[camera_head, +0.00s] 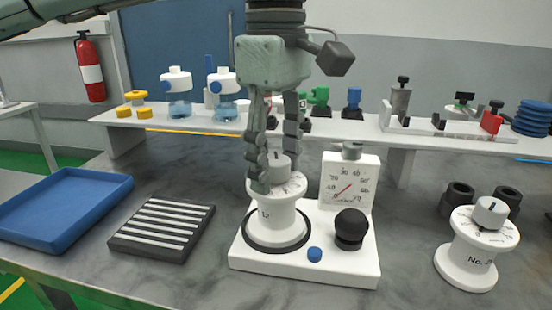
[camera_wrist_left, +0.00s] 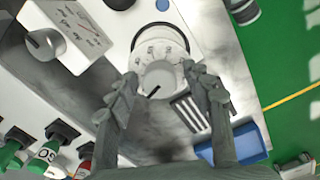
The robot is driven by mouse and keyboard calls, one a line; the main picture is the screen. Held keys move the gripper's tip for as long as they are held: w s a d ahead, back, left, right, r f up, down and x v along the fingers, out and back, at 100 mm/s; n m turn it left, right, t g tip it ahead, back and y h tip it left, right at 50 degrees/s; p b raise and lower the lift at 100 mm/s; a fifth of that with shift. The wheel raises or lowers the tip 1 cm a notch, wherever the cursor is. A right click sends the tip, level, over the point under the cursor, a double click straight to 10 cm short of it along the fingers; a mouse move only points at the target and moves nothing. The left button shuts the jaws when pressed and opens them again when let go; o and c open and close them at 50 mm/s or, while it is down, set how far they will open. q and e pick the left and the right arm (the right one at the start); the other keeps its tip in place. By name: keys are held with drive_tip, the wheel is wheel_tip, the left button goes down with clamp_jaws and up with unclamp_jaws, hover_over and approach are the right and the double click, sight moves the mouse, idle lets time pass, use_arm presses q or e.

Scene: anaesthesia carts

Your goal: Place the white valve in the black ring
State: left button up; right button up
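A white spool-shaped valve (camera_head: 277,222) with a grey knob and a dial top stands upright on the white base unit (camera_head: 320,265). Its foot is inside the black ring (camera_head: 250,238), which shows around it. My left gripper (camera_head: 275,172) is above this valve, pointing down, with its fingers on either side of the knob. In the left wrist view the fingers are apart, with the knob (camera_wrist_left: 158,79) between and beyond the tips; small gaps show. A second white valve (camera_head: 468,265), marked "No. 2", stands on the table at right. My right gripper is out of view.
The base unit carries a gauge (camera_head: 349,184), a black knob (camera_head: 350,228) and a blue button (camera_head: 314,254). A blue tray (camera_head: 62,210) and a dark slotted block (camera_head: 160,229) lie left. Black rings (camera_head: 460,194) are at right. A white shelf (camera_head: 380,131) with bottles and fittings runs behind.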

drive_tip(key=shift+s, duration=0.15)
use_arm(q)
drive_tip(key=shift+r, duration=0.5)
wheel_tip(320, 180, up, 11)
drive_tip(key=shift+r+p, duration=0.15)
drive_tip(key=shift+p, duration=0.2)
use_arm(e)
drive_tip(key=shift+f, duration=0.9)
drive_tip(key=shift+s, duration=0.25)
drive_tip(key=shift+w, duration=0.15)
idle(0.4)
